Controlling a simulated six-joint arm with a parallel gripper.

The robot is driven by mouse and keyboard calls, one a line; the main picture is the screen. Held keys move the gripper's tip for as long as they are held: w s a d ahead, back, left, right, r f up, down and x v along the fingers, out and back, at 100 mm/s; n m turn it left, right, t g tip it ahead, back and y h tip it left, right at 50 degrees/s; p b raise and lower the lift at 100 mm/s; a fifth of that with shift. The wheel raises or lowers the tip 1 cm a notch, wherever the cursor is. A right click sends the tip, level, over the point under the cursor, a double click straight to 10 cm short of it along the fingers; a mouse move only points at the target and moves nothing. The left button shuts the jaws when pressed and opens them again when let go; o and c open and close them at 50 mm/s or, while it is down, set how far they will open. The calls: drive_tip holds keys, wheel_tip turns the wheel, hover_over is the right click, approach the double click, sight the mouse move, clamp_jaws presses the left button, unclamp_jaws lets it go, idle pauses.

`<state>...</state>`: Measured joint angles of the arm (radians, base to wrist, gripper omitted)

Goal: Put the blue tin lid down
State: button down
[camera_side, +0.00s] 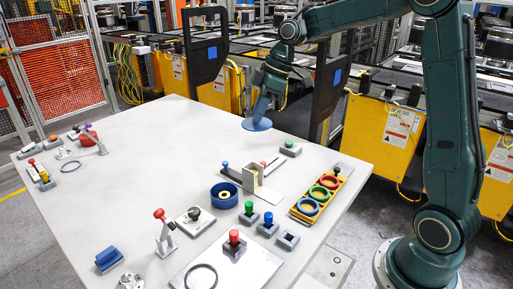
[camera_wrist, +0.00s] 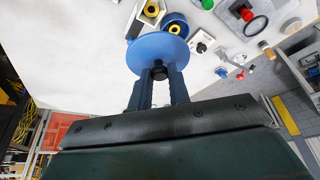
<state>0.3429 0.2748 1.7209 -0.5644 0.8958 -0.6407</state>
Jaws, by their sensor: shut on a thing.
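The blue tin lid (camera_side: 257,124) is a flat blue disc held above the far part of the white table. My gripper (camera_side: 262,110) is shut on it from above. In the wrist view, the lid (camera_wrist: 155,47) lies just beyond the blue fingers of my gripper (camera_wrist: 159,74), which close on a dark knob on it. A round blue tin (camera_side: 224,196) stands open on the table, nearer the side camera than the lid, with a yellowish ring inside. In the wrist view the tin (camera_wrist: 177,20) is partly hidden behind the lid.
A beige block-like holder (camera_side: 250,177) stands beside the tin. A yellow tray (camera_side: 304,213) holds red, green and blue rings. Coloured knobs on grey blocks and a grey plate (camera_side: 247,270) fill the near side. The table's left-middle and far area (camera_side: 170,130) is clear.

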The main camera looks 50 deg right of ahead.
drive_tip(key=s+d+f, duration=0.1)
drive_tip(key=s+d, duration=0.5)
drive_tip(key=d, duration=0.2)
drive_tip(key=shift+s+d+f, duration=0.15)
drive_tip(key=shift+s+f, duration=0.1)
drive_tip(key=shift+f, duration=0.05)
wheel_tip(320, 180, down, 16)
drive_tip(key=shift+r, duration=0.1)
drive_tip(key=shift+f, duration=2.1)
drive_tip(key=shift+f, duration=0.15)
drive_tip(key=c, duration=1.3)
unclamp_jaws()
drive_tip(key=shift+r, duration=0.2)
